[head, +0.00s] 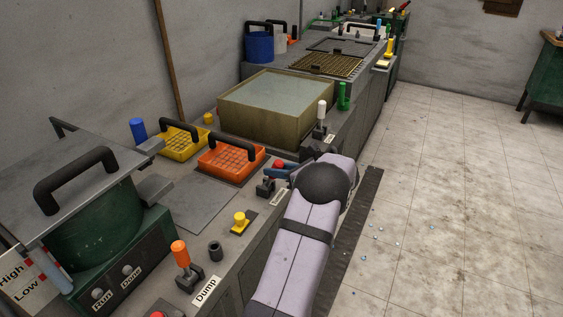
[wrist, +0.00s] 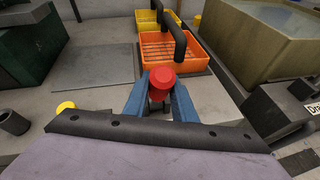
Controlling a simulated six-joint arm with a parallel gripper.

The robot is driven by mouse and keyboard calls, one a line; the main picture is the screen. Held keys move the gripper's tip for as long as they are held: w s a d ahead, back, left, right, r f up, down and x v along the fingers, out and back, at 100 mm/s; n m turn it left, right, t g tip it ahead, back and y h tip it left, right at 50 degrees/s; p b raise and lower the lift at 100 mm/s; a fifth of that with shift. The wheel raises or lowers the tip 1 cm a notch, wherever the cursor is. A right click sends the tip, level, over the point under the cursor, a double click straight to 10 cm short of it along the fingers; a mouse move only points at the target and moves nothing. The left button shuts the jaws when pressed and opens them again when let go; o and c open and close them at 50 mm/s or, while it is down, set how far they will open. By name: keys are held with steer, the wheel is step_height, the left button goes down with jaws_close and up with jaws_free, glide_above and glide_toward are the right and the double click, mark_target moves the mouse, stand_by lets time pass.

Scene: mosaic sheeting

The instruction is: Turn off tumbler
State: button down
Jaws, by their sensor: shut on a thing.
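A red-topped control (head: 280,164) stands on the grey bench in front of the orange basket. In the wrist view the red knob (wrist: 161,80) sits between the two blue fingers of my gripper (wrist: 159,98), which is shut on it. My gripper (head: 286,171) comes in over the bench's front edge in the head view, and my wrist partly hides the control.
The orange basket (head: 232,158) and yellow basket (head: 180,143), both with black handles, stand just behind. A liquid-filled tank (head: 245,122) and a white-topped lever (head: 321,112) lie beyond. An orange lever (head: 181,255) and a yellow knob (head: 239,219) stand nearer. The floor at right is open.

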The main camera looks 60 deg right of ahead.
mark_target(276, 165)
steer(key=w+g+p, duration=0.1)
steer(key=p, duration=0.1)
steer(key=w+r+g+p, duration=0.1)
steer(key=p, duration=0.2)
steer(key=shift+w+r+g+p, duration=0.3)
steer(key=shift+g+p, duration=0.05)
steer(key=shift+g, duration=0.05)
steer(key=w+g+p, duration=0.1)
steer(key=p, duration=0.2)
steer(key=shift+f+n, duration=0.1)
steer(key=shift+n, duration=0.2)
steer(key=shift+w+f+g+p, duration=0.2)
steer(key=shift+w+g+p, duration=0.05)
steer(key=shift+g+p, duration=0.25)
steer(key=c, duration=1.5)
jaws_free()
steer(key=shift+o, duration=0.2)
steer(key=shift+b+v, duration=0.6)
steer(key=shift+v, duration=3)
steer(key=shift+d, duration=0.1)
